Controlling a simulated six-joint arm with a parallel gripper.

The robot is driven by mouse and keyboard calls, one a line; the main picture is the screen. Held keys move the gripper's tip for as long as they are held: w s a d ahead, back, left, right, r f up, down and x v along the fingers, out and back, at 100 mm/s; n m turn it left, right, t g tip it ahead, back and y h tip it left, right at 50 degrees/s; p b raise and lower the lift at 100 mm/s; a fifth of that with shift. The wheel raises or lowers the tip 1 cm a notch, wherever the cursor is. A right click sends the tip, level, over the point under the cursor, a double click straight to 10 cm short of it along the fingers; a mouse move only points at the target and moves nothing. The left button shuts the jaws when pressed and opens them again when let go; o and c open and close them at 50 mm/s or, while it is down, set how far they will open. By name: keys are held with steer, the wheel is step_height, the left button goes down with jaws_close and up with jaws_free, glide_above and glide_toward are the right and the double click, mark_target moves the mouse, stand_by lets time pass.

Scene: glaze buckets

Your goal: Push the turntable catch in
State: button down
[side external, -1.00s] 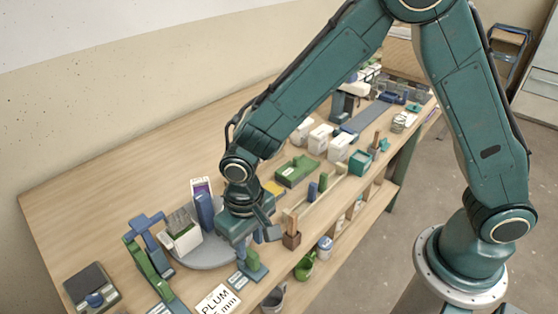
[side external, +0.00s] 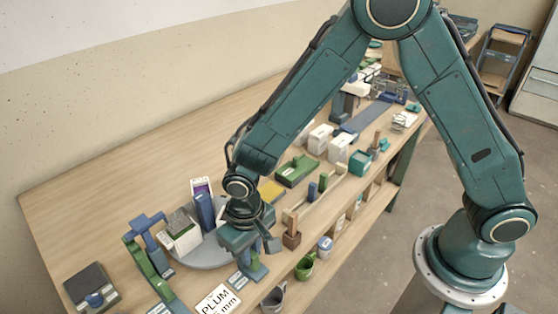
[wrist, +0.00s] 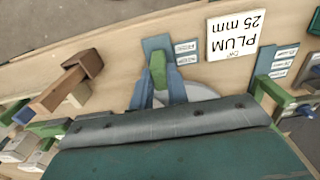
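The turntable (side external: 207,262) is a grey disc on the bench, partly covered by my gripper and the items standing on it. Its rim also shows in the wrist view (wrist: 203,92). The catch, with a green block (wrist: 157,68) between blue side pieces on a blue-grey base, stands at the turntable's front edge. In the side view the catch (side external: 254,270) is just below my gripper (side external: 250,240). The gripper's teal body and a grey edge cover the lower wrist view. Its fingertips are not clear, and I cannot tell whether it touches the catch.
A white card reading "PLUM 25 mm" (side external: 218,301) lies beside the catch. A white box (side external: 182,238) and a blue-purple box (side external: 203,207) stand on the turntable. A green curved stand (side external: 150,270) is at left; a brown wooden block (side external: 291,239) is at right.

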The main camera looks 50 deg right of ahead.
steer(key=shift+w, duration=0.95)
stand_by(0.5)
steer(key=c, duration=1.5)
jaws_free()
steer(key=shift+o, duration=0.2)
steer(key=shift+r, duration=0.1)
step_height(320, 180, up, 7)
